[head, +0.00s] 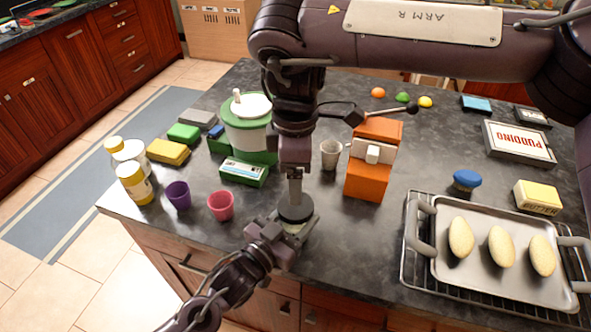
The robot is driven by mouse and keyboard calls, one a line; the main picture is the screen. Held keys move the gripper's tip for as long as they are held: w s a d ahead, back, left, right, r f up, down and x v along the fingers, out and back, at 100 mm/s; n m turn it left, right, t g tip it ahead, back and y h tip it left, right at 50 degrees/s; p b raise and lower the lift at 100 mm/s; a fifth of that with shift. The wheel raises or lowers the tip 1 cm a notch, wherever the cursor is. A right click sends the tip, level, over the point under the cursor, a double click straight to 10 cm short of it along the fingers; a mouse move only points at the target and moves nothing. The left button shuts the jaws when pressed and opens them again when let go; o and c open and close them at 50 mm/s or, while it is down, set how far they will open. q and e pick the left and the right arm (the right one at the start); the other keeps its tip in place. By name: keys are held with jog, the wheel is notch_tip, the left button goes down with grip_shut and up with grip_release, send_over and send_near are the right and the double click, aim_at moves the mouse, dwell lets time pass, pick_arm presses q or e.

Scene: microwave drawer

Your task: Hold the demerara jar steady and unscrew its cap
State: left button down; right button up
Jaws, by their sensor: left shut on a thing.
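The demerara jar (293,228) stands near the front edge of the dark counter, with only a little of its pale body showing. Its wide dark cap (296,209) is on top. My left gripper (284,233) comes in from the front left and is shut on the jar's body, below the cap. My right gripper (295,188) points straight down from above, right over the middle of the cap. Its fingers are seen edge-on, so I cannot tell whether they are open or shut, or whether they touch the cap.
A purple cup (178,195) and pink cup (221,206) stand left of the jar. A green-and-white box (243,173), a pale cup (330,154) and an orange grinder (367,181) stand behind it. A metal tray (480,283) with three oval loaves lies right.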

aim_at(296, 208)
jog(key=m, duration=0.6)
jog(key=shift+m, duration=0.4)
jog(key=m, duration=0.5)
jog(key=shift+f+m, duration=0.1)
jog(key=shift+m, duration=0.2)
jog(key=shift+f, duration=3.9)
